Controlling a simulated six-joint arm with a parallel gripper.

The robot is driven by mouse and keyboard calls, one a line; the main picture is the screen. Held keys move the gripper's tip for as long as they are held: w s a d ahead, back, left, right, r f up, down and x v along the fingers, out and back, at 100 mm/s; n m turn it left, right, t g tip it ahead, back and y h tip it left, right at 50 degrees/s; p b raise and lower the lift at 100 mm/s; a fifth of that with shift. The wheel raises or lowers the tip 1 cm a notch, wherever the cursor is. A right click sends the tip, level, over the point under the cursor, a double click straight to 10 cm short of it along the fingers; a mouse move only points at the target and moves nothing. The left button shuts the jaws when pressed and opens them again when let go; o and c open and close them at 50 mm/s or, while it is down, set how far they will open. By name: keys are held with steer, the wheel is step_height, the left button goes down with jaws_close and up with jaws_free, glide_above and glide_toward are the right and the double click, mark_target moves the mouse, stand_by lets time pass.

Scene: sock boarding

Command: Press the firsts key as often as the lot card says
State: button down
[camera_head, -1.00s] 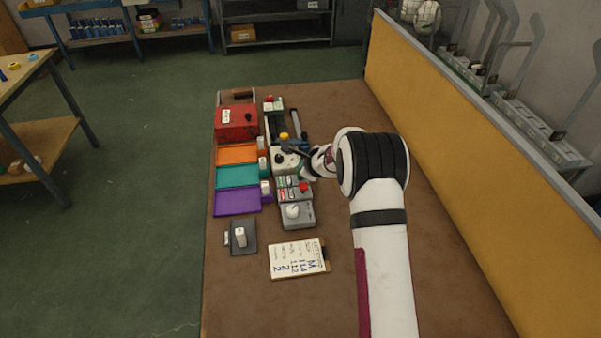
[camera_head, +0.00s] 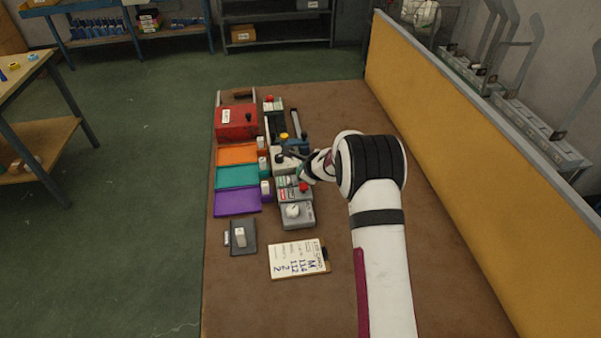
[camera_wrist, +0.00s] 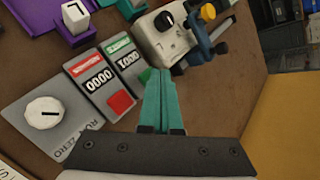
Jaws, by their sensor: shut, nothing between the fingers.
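My gripper (camera_head: 302,171) is shut and empty. Its teal fingers also show in the wrist view (camera_wrist: 158,75), with tips over the near edge of the green-labelled counter. The counter box (camera_head: 292,194) has a red-labelled counter (camera_wrist: 97,81) reading 0000 and a green-labelled counter (camera_wrist: 129,63) whose digits look like 1000, orientation unclear. A red key (camera_wrist: 121,102) is visible beside the fingers.
A grey box with a white dial (camera_wrist: 43,112) adjoins the counters. A white machine with a black knob (camera_wrist: 167,24) stands on the other side. Orange, teal and purple trays (camera_head: 237,202) lie left. A yellow partition (camera_head: 450,110) borders the right.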

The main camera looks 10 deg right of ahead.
steer(key=shift+f, duration=0.5)
stand_by(0.5)
steer(key=shift+r, duration=1.1)
steer(key=shift+r, duration=2.5)
